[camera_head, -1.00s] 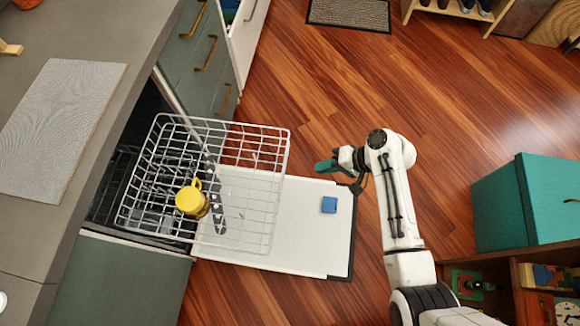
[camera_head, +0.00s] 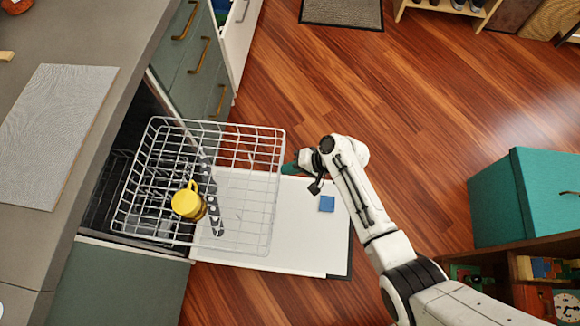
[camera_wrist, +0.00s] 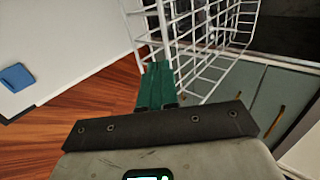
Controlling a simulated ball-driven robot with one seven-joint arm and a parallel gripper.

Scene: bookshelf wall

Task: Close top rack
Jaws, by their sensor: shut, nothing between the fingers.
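The top rack (camera_head: 262,195) is a white wire basket, pulled out of the dishwasher over its lowered white door (camera_head: 318,240). A yellow mug (camera_head: 187,203) shows inside the rack's outline. My gripper (camera_head: 289,168), with green fingers, is at the rack's outer right side, near its upper part. In the wrist view the closed fingers (camera_wrist: 157,85) are side by side and empty, right at the rack's white wires (camera_wrist: 190,62). I cannot tell whether they touch the wires.
Green drawers with brass handles (camera_head: 204,62) stand above the dishwasher opening in the picture. A teal box (camera_head: 530,200) is at the right. The wooden floor (camera_head: 400,110) between is clear.

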